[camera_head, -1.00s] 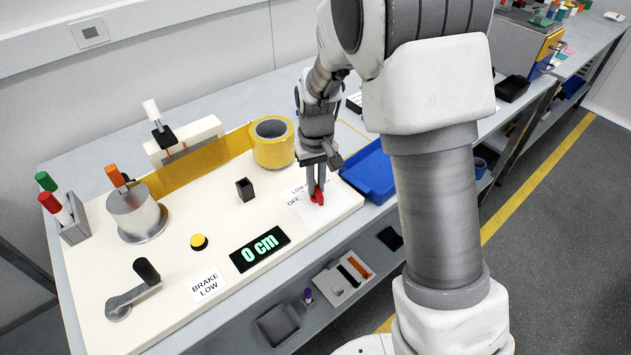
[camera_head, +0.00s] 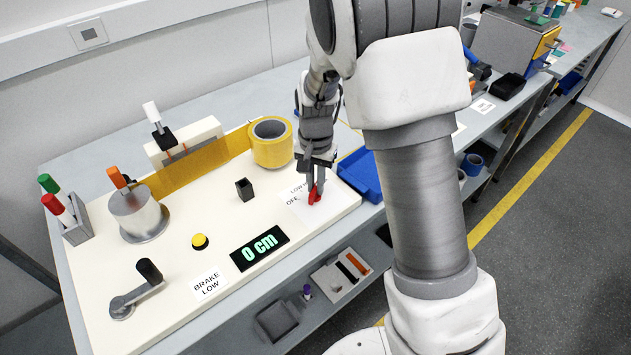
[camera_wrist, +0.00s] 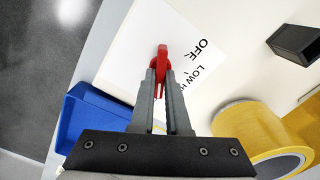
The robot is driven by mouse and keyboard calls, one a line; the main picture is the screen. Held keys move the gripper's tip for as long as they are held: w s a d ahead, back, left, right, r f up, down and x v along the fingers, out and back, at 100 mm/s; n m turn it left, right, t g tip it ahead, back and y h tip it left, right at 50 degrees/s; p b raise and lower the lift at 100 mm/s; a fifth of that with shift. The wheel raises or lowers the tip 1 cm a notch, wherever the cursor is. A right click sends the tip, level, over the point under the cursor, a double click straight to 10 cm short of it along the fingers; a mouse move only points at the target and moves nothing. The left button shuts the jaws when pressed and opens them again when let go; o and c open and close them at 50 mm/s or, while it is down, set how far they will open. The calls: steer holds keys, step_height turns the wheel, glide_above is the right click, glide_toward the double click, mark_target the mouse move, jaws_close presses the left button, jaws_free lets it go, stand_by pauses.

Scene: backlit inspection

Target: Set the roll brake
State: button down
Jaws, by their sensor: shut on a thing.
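The red brake knob (camera_head: 314,195) stands on a white label plate (camera_head: 297,199) at the right end of the cream panel. The letters "OFF" and "LOW" show beside it; part of the label is hidden. My gripper (camera_head: 316,186) points down and is shut on the red knob. In the wrist view the red knob (camera_wrist: 162,62) sits between the fingertips of my gripper (camera_wrist: 161,75), its tip near the "OFF" lettering. A sign reading "BRAKE LOW" (camera_head: 207,284) lies at the panel's front.
A yellow film roll (camera_head: 272,153) stands behind my gripper, its web running left to a metal drum (camera_head: 138,217). A black post (camera_head: 244,188), yellow button (camera_head: 199,241) and crank (camera_head: 138,297) are on the panel. A blue tray (camera_head: 361,174) lies close right.

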stand_by(0.3)
steer(key=c, duration=0.9)
jaws_free()
step_height(320, 180, up, 18)
steer(key=p, duration=0.1)
steer(key=shift+f+p, duration=0.2)
steer(key=shift+p, duration=0.1)
steer(key=s+d+r+n+t, duration=0.1)
steer(key=s+d+r, duration=0.2)
steer(key=s+r, duration=0.15)
steer(key=s+d+r+n+t, duration=0.1)
steer(key=s+d+r+t, duration=0.15)
steer(key=s, duration=0.35)
steer(key=s+d+n+t, duration=0.2)
steer(key=s+d+n, duration=0.1)
steer(key=s, duration=0.8)
steer(key=shift+s+d, duration=0.3)
steer(key=shift+s, duration=0.05)
